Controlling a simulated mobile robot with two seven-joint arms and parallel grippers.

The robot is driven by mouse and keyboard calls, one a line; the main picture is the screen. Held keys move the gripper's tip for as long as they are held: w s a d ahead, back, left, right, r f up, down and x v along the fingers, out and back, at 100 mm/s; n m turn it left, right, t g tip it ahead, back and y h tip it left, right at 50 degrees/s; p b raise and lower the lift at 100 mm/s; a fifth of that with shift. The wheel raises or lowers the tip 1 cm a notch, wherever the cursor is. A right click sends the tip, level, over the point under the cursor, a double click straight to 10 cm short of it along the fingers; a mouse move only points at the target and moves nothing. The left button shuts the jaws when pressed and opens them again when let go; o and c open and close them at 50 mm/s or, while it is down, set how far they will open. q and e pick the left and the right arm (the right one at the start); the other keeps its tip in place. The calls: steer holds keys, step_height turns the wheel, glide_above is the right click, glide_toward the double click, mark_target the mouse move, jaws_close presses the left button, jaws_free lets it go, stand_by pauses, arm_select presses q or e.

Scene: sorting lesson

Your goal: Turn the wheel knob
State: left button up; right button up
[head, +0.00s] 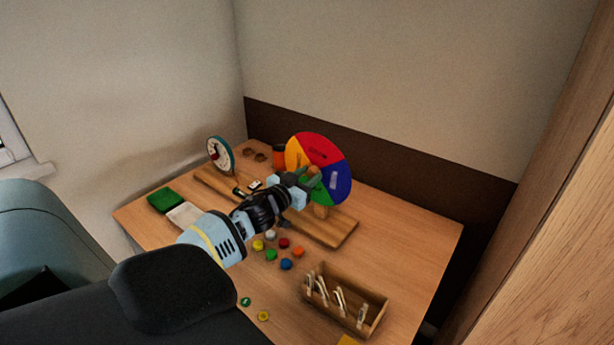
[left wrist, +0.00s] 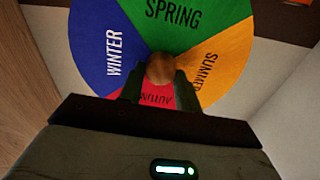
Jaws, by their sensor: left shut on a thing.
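The round season wheel (head: 322,150) stands upright at the back of the table, with red, yellow, blue and green sectors. In the left wrist view the wheel (left wrist: 175,15) shows the words SPRING, WINTER, SUMMER and AUTUMN, partly covered at the bottom. Its round wooden knob (left wrist: 160,67) is at the centre. My left gripper (head: 309,179) is at the front of the wheel; in the left wrist view the gripper (left wrist: 160,85) has a finger on each side of the knob and is shut on it. My right gripper is out of view.
A toy clock (head: 221,154) stands at the left end of the wooden board (head: 333,232). Several coloured counters (head: 285,264) lie in front. The table's right side is clear.

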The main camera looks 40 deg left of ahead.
arm_select(q)
steer(key=m, duration=0.4)
steer(key=shift+d+p, duration=0.1)
steer(key=shift+p, duration=0.2)
steer(key=m, duration=0.8)
steer(key=shift+f, duration=0.15)
steer(key=m, duration=0.5)
steer(key=shift+d+f, duration=0.1)
steer(key=m, duration=0.4)
steer(key=shift+f+m, duration=0.1)
steer(key=shift+m, duration=0.2)
steer(key=m, duration=0.4)
steer(key=shift+b, duration=0.35)
steer(key=m, duration=0.5)
steer(key=shift+a+m, duration=0.2)
steer(key=shift+m, duration=1.8)
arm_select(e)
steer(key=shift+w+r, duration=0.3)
arm_select(q)
steer(key=shift+p, duration=0.3)
